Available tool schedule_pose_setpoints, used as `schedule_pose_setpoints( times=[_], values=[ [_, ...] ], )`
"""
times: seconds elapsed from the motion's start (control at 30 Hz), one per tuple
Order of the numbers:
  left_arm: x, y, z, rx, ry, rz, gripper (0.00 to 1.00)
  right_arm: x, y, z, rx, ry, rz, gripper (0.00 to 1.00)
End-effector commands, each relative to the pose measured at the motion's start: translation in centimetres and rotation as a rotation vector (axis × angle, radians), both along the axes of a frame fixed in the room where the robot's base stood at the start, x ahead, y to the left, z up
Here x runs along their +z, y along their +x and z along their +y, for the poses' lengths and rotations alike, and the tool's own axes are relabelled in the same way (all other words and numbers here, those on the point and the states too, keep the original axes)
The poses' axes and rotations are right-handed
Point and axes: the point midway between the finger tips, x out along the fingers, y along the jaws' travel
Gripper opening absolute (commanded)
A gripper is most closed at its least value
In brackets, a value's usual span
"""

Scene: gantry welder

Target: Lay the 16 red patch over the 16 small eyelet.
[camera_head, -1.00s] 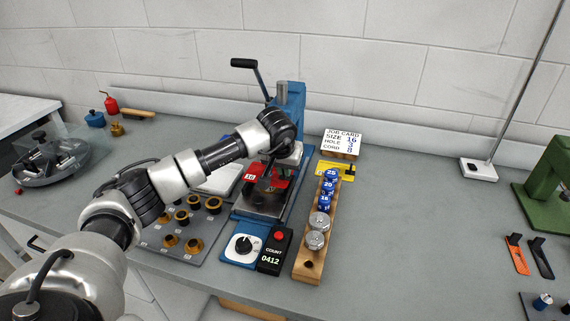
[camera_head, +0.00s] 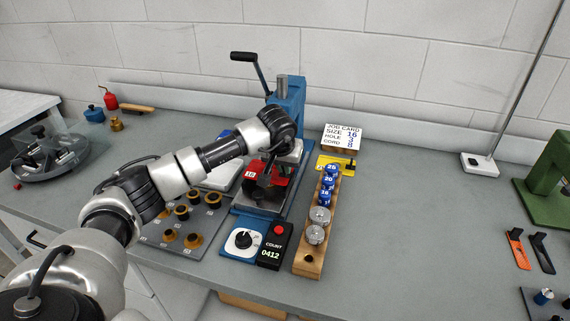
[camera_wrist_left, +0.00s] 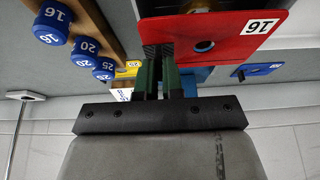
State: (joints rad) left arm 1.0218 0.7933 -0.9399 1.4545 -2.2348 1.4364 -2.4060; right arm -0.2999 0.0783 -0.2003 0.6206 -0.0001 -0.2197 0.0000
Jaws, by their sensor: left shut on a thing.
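The red patch (camera_head: 255,167) carries a white label reading 16. It also shows in the left wrist view (camera_wrist_left: 225,28), with a round hole through it near my fingers. My left gripper (camera_head: 268,182) is shut on the patch's edge, and its dark green fingers show in the wrist view (camera_wrist_left: 165,75). It holds the patch at the blue press (camera_head: 291,100), over the press's grey base plate (camera_head: 262,203). The small 16 eyelet cannot be made out; the patch and gripper cover that spot. I cannot tell whether the patch touches anything below. My right gripper is not in view.
A wooden rack (camera_head: 308,258) with blue numbered pieces and metal discs stands close right of the press. A tray of brass-coloured rings (camera_head: 182,212) lies to the left.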

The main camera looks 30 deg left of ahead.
Motion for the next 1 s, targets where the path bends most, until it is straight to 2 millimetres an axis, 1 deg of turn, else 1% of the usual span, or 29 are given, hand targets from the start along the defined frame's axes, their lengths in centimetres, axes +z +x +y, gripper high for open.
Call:
schedule_pose_setpoints(
  times=[0.63, 0.67, 0.7, 0.83, 1.0],
  values=[
    [-1.5, 0.0, 0.0, 0.0, 0.0, 0.0, 0.0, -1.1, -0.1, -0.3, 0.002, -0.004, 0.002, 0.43],
    [-1.4, 0.0, 0.0, 0.0, 0.0, 0.0, 0.1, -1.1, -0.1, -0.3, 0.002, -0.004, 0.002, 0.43],
    [-1.4, 0.0, 0.0, 0.0, 0.0, 0.0, 0.17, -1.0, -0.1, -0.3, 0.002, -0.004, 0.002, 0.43],
    [-1.4, 0.0, 0.0, 0.0, 0.0, 0.0, 0.36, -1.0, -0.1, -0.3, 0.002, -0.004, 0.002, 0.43],
    [-1.4, 0.0, 0.0, 0.0, 0.0, 0.0, 0.37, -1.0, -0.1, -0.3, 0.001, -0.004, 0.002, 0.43]
  ],
)
